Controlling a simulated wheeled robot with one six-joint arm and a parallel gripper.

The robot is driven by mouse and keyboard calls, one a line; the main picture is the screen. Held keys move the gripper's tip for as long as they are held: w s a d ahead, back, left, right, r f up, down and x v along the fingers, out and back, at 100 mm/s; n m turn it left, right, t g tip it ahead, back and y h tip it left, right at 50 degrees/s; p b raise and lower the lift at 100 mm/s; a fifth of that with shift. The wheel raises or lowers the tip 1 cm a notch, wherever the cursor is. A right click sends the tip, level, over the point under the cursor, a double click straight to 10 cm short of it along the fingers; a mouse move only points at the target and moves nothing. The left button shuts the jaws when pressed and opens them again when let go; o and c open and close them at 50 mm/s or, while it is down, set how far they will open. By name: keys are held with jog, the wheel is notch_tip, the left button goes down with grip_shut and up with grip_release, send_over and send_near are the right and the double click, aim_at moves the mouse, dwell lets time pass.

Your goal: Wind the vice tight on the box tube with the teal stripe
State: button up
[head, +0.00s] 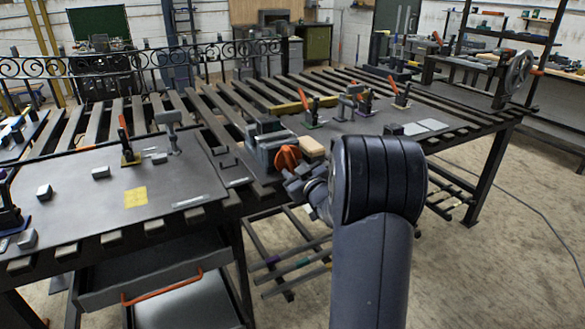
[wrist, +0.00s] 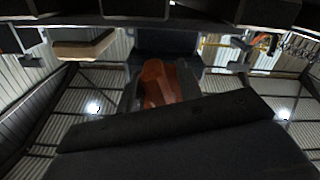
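The grey vice (head: 268,142) stands at the front edge of the slatted bench. Its orange handle part (head: 288,157) faces my arm and shows in the middle of the wrist view (wrist: 160,84). My gripper (head: 304,188) is at the handle, just below and right of it in the head view; contact is unclear. Its fingers are too dark and cut off to show whether they are open. Whether a tube sits in the vice jaws is hidden. Several tubes with small coloured bands (head: 296,266) lie on the low rack; I cannot make out a teal stripe for certain.
A tan block (head: 313,147) is right beside the vice, also in the wrist view (wrist: 82,48). Toggle clamps with red handles (head: 366,103) and a yellow bar (head: 303,104) are on the bench behind. A steel plate with a yellow square (head: 135,197) lies left. Open floor is at right.

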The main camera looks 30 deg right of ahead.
jog(key=shift+o, duration=0.2)
jog(key=shift+r, duration=0.1)
jog(key=shift+s, duration=0.45)
jog(key=s, duration=0.9)
jog(key=shift+s+d, duration=0.2)
jog(key=shift+s, duration=0.2)
